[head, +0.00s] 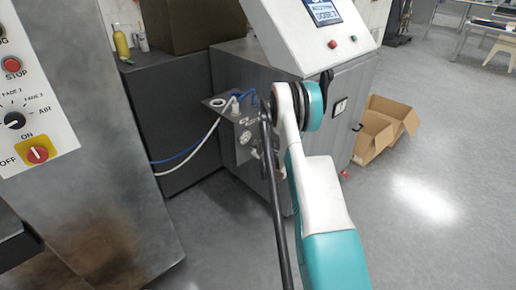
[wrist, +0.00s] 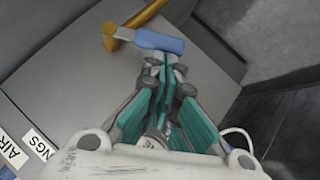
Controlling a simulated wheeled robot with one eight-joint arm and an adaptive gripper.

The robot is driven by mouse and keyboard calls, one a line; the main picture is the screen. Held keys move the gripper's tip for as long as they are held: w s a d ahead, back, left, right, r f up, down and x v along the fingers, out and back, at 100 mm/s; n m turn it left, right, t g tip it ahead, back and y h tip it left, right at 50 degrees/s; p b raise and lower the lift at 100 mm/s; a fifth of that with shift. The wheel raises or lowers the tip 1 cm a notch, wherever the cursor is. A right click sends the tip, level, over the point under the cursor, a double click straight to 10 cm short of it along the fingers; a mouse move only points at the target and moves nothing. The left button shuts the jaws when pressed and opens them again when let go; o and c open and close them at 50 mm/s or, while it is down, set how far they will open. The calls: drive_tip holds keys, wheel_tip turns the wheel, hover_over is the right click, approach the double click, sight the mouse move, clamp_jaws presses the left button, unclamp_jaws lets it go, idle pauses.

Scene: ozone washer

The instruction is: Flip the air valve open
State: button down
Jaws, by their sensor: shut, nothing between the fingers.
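The air valve shows in the wrist view as a lever with a blue grip (wrist: 160,41) and a bare metal shank, joined to a brass pipe (wrist: 140,20) at the top. In the head view my white and teal arm hides the gripper and the valve's lever.
A grey box (head: 236,120) with a gauge and blue and white hoses stands beside my arm. A grey cabinet (head: 330,125) with a sloped control panel (head: 318,32) is behind it. A control panel (head: 35,105) is at left.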

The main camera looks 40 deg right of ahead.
drive_tip(key=shift+d+f, duration=0.1)
drive_tip(key=shift+f, duration=0.85)
drive_tip(key=f, duration=0.1)
drive_tip(key=d+f, duration=0.1)
drive_tip(key=f, duration=0.1)
drive_tip(key=shift+d+f, duration=0.85)
drive_tip(key=shift+f, duration=0.1)
drive_tip(key=shift+d+f, duration=0.1)
drive_tip(key=shift+w, duration=0.1)
